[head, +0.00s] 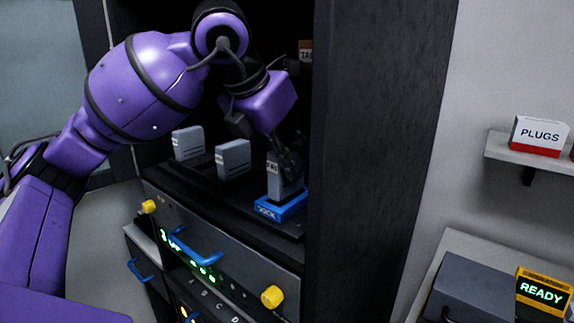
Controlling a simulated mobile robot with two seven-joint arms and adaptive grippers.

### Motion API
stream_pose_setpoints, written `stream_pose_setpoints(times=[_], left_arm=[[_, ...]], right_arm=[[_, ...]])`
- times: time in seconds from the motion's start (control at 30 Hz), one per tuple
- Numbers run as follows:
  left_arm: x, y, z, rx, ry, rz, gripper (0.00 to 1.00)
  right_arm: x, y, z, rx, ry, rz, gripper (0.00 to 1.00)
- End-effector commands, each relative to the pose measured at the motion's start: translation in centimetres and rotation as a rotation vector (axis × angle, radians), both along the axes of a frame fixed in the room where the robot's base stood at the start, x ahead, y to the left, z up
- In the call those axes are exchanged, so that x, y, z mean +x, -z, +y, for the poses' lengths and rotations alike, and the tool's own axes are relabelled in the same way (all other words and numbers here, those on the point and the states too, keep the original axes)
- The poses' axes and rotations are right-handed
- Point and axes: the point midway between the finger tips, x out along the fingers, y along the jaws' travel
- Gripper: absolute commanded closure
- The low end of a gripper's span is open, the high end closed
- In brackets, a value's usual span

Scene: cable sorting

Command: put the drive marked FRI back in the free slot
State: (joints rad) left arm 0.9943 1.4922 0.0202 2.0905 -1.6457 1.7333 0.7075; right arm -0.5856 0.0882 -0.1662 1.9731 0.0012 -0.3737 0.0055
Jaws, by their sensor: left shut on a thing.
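The drive marked FRI (277,188) is a grey block standing upright at the right end of the rack shelf. It stands at or just above a blue base marked DOCK (281,208); I cannot tell if it is seated. My left gripper (287,160) reaches down from above and is shut on the upper part of this drive. Two other grey drives, one at the left (188,143) and one in the middle (233,159), stand upright on the same shelf. A free slot cannot be made out clearly. My right gripper is not in view.
The dark cabinet side wall (375,160) rises close to the right of the gripper. Below the shelf is a drawer front with a blue handle (195,246) and yellow knobs (272,296). A PLUGS box (540,136) and a READY display (541,291) stand outside, at right.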

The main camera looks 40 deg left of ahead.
Motion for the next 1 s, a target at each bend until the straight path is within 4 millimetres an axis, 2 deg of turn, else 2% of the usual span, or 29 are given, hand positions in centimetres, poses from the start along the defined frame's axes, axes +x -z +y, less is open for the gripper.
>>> stream_pose_setpoints(times=[0.2, 0.4, 0.7, 1.0], left_arm=[[0.0, -3.6, 0.0, 0.0, -0.001, -0.007, 1.0], [0.0, -6.4, 0.0, -0.001, 0.001, -0.005, 1.0], [0.0, -8.3, 0.0, -0.001, -0.001, -0.003, 1.0], [-0.1, -9.1, 0.0, 0.0, 0.0, -0.003, 1.0]], right_arm=[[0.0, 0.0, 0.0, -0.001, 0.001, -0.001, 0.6], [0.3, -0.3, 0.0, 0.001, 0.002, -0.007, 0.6], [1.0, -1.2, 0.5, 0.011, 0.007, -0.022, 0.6], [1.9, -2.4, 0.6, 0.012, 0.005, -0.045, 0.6]])
